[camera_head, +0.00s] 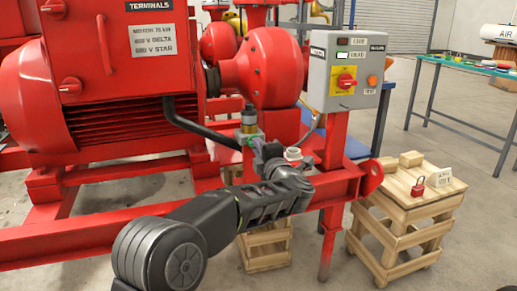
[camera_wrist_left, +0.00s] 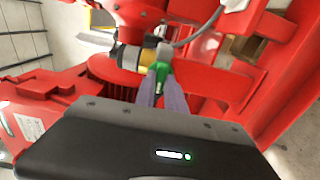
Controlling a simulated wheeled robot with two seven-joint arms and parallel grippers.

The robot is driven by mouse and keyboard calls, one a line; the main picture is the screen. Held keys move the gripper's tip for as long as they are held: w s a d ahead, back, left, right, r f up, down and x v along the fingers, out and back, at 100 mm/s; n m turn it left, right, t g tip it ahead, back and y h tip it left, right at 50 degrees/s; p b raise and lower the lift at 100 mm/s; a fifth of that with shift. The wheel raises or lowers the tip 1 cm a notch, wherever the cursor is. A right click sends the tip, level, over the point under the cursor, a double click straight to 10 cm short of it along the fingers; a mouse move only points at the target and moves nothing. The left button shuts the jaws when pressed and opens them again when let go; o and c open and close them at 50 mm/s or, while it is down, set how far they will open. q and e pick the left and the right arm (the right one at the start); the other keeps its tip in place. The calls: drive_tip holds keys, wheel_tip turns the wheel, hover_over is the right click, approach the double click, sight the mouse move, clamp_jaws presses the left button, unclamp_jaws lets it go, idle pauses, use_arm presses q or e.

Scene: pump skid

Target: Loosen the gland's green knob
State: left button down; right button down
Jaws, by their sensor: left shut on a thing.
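The green knob (camera_wrist_left: 159,72) shows in the left wrist view between the tips of my left gripper (camera_wrist_left: 163,88). The gripper is shut on it, and the fingers cover part of it. Just to the left of the knob is a fitting with a yellow band (camera_wrist_left: 128,57) and a grey part. In the head view the fitting (camera_head: 248,120) stands upright below the red pump casing, and my left gripper (camera_head: 264,158) reaches it from below right. The knob is mostly hidden there. My right gripper is not in view.
A grey control box (camera_head: 346,70) with a red and yellow switch stands right of the pump. Red frame rails (camera_head: 330,190) run close to my left arm. A wooden crate (camera_head: 405,215) holds wooden blocks, a red padlock (camera_head: 418,187) and a small card.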

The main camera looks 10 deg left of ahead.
use_arm(q)
drive_tip(key=c, duration=1.4)
unclamp_jaws()
drive_tip(key=shift+d, duration=0.1)
drive_tip(key=p+v, duration=0.1)
drive_tip(key=v, duration=0.6)
drive_tip(key=shift+s+d, duration=0.2)
drive_tip(key=shift+s, duration=0.15)
